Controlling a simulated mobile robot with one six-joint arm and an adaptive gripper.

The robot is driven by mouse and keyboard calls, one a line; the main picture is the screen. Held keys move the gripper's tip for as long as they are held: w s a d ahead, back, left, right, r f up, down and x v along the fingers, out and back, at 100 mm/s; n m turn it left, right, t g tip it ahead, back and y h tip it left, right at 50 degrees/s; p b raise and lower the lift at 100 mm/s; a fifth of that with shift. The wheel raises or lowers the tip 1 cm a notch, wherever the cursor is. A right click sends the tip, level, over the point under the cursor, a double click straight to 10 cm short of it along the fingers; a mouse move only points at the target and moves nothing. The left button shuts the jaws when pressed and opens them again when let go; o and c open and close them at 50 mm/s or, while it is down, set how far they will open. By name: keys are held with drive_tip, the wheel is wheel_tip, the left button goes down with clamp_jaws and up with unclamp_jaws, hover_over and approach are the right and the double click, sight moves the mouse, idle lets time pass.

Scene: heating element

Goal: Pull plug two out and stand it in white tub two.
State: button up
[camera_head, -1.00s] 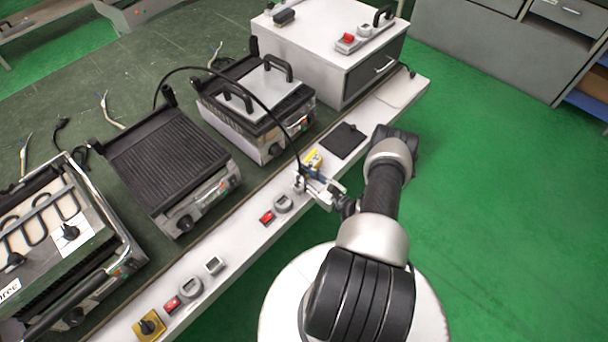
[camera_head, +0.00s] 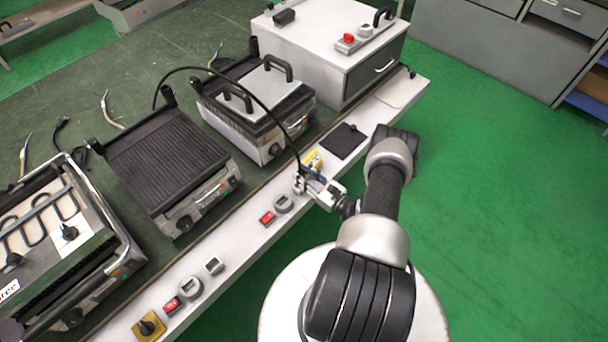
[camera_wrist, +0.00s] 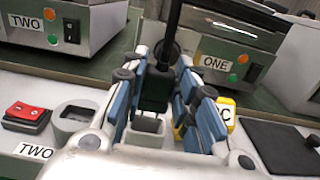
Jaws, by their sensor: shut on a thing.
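My gripper (camera_wrist: 156,95) is shut on a black plug (camera_wrist: 155,88), held upright with its black cable rising from the top. Just below it is a small white square tub (camera_wrist: 146,139). I cannot tell whether the plug's lower end is inside the tub or just above it. In the head view my gripper (camera_head: 308,183) is at the white ledge, and the cable (camera_head: 262,101) arcs back to the ribbed grill (camera_head: 168,155). To the left, a round grey socket (camera_wrist: 72,118) stands empty beside a red switch (camera_wrist: 27,115) and a TWO label (camera_wrist: 33,151).
A yellow block (camera_wrist: 222,110) marked C is close to the right of my fingers. A black plate (camera_wrist: 284,147) lies farther right. Grills labelled TWO (camera_wrist: 52,39) and ONE (camera_wrist: 216,63) stand behind the ledge. Another square tub (camera_head: 214,265) is farther left.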

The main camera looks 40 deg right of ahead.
drive_tip(key=shift+f+b, duration=2.3)
drive_tip(key=o, duration=1.1)
drive_tip(key=s, duration=0.8)
drive_tip(key=s+d, duration=0.1)
drive_tip(key=s, duration=0.3)
